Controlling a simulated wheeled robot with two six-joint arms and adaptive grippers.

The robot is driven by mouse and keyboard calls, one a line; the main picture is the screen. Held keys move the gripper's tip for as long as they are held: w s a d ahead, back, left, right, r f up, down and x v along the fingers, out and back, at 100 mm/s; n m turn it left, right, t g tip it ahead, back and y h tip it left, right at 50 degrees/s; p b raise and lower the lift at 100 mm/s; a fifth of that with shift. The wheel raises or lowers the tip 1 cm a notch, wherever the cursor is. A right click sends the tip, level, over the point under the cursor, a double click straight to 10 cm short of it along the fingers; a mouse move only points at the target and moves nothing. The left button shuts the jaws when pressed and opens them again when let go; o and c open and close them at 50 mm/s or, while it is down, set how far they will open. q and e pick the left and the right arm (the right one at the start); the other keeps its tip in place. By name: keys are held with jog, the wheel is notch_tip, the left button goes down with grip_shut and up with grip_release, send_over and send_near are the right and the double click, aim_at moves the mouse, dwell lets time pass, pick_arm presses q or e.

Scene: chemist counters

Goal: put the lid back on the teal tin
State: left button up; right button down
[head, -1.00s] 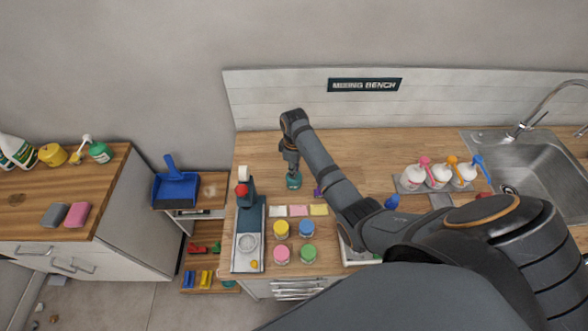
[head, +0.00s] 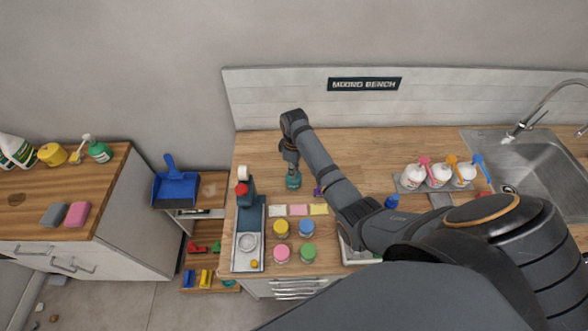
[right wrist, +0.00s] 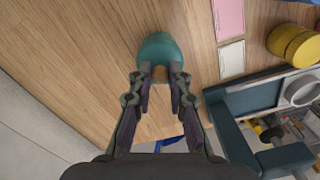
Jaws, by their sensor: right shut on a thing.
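The teal tin (head: 293,181) is at the left part of the mixing bench, below my right gripper (head: 291,168). In the right wrist view a rounded teal thing (right wrist: 160,48) is at the tips of my right gripper (right wrist: 160,77). The fingers are shut on a small tan, knob-like part (right wrist: 159,73), which looks like the lid's knob. The gripper points down and hides most of the top in the head view. I cannot tell lid from tin body, or whether the lid sits on the rim. My left gripper is not in view.
Yellow (head: 281,229), blue (head: 306,228), pink (head: 281,253) and green (head: 307,252) jars stand nearer the front. A dark teal press (head: 249,225) is left of them. White bottles (head: 437,176) stand right, beside the sink (head: 530,170). Bare wood surrounds the tin.

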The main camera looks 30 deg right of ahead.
jog(key=c, duration=1.2)
grip_release()
jog(key=shift+o, duration=0.5)
jog(key=o, duration=0.4)
jog(key=shift+r, duration=3.5)
grip_shut()
